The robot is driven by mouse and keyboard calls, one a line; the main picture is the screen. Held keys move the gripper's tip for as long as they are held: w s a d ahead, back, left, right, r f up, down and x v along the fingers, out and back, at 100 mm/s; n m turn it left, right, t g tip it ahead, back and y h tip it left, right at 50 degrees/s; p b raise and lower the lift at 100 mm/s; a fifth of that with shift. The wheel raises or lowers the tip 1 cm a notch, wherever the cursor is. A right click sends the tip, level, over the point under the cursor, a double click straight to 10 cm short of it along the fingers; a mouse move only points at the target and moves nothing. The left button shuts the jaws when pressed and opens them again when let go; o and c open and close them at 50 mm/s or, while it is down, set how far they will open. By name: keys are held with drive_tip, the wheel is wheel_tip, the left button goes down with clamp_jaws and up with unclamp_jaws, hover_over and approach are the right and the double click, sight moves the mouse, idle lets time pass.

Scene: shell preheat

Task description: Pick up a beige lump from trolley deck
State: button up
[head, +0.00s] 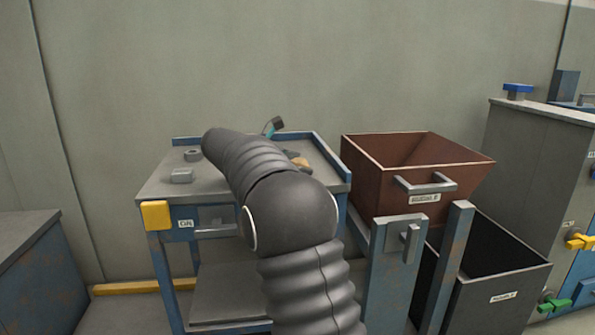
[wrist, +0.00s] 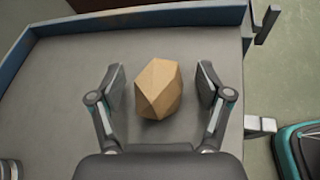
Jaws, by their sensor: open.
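A beige faceted lump (wrist: 158,88) sits on the grey trolley deck (wrist: 72,90) in the wrist view. My gripper (wrist: 162,84) is open, with one finger on each side of the lump and a small gap at both sides. In the head view the lump (head: 299,162) shows only in part behind my arm. The trolley deck (head: 160,188) there is partly covered by my arm, which hides most of my gripper.
A raised blue rim (wrist: 140,18) edges the deck. Grey pieces (head: 181,175) lie on the deck's left side. A brown bin (head: 375,180) stands right of the trolley, with a dark bin (head: 500,285) lower down. A grey cabinet (head: 530,150) is at far right.

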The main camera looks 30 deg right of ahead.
drive_tip(key=c, duration=1.3)
drive_tip(key=shift+r, duration=0.1)
